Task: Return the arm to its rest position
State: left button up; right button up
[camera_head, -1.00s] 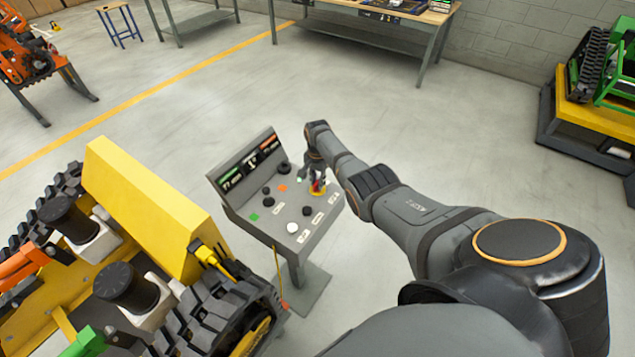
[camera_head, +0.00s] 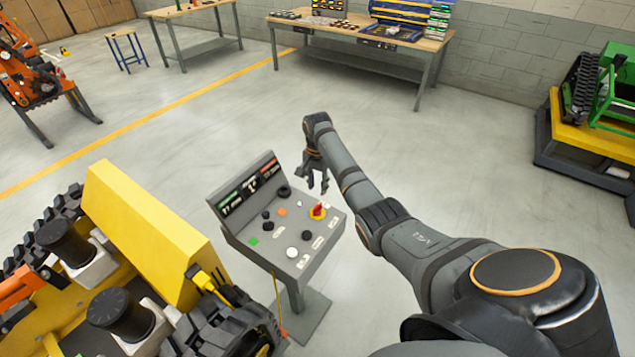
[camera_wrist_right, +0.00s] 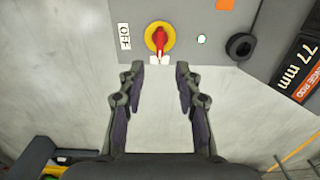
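My right arm reaches in from the lower right in the head view. Its gripper (camera_head: 317,180) is open and empty, above and a little beyond the far right edge of the grey control panel (camera_head: 258,244). In the right wrist view the two fingers of the gripper (camera_wrist_right: 157,80) stand apart with bare floor between them. The red knob on a yellow disc (camera_head: 317,211) lies just past the fingertips, and it also shows in the right wrist view (camera_wrist_right: 158,40). The fingers are clear of it. My left gripper is not in view.
A yellow tracked carrier (camera_head: 150,228) stands close left of the panel. Workbenches (camera_head: 345,38) stand at the back, and a green and yellow machine (camera_head: 590,105) stands at the right. The floor (camera_head: 430,150) between them is clear.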

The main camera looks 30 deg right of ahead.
jog(key=shift+r, duration=0.6)
